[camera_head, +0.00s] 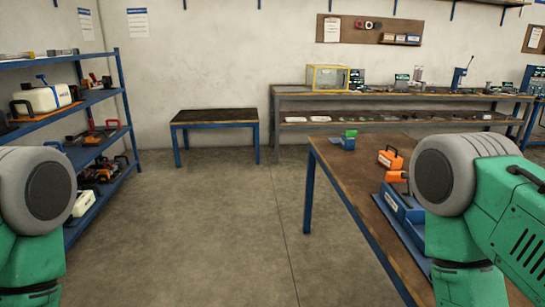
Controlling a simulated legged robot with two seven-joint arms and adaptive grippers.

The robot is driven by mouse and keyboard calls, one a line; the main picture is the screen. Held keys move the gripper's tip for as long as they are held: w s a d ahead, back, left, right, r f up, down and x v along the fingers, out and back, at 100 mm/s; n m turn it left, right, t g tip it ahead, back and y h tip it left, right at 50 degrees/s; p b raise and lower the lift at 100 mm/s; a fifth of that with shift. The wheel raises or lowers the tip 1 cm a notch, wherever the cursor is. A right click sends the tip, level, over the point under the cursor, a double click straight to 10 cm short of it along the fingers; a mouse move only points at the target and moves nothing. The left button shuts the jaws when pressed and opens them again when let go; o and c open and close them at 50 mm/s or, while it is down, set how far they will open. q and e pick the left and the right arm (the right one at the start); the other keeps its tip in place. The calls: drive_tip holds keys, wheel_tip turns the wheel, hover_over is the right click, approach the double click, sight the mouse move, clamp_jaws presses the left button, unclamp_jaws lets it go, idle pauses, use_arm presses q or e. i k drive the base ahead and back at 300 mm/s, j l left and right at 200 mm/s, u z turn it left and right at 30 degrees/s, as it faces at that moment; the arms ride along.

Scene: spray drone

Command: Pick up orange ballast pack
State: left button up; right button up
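An orange pack (390,160) with a dark handle on top and a pale label stands on the brown table (347,172) at right. It looks like the ballast pack. A smaller orange piece (397,176) shows just nearer, by a blue case (398,204) on the same table; my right arm hides part of this area. My green and grey arms show at the left and right edges. Neither gripper is in view, so nothing can be seen of what they hold.
A blue shelf rack (121,80) with tools and a white tank (48,98) stands at left. A small low table (215,116) is by the wall. A long bench (420,95) runs along the back right. The concrete floor (225,220) in the middle is clear.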

sight(389, 159)
drive_tip(key=i+z, duration=0.15)
drive_tip(key=i, duration=0.4)
drive_tip(key=i+j+z, duration=0.1)
drive_tip(key=i, duration=0.4)
drive_tip(key=i+j+z, duration=0.15)
drive_tip(key=i, duration=0.4)
drive_tip(key=i+j+z, duration=0.1)
drive_tip(key=z, duration=0.3)
drive_tip(key=i+j+z, duration=0.25)
drive_tip(key=z, duration=0.15)
drive_tip(key=i+j+z, duration=0.25)
drive_tip(key=z, duration=0.2)
drive_tip(key=i+j+z, duration=0.1)
drive_tip(key=j+z, duration=0.3)
drive_tip(key=i+j+z, duration=0.1)
drive_tip(key=j+z, duration=0.15)
drive_tip(key=z, duration=0.15)
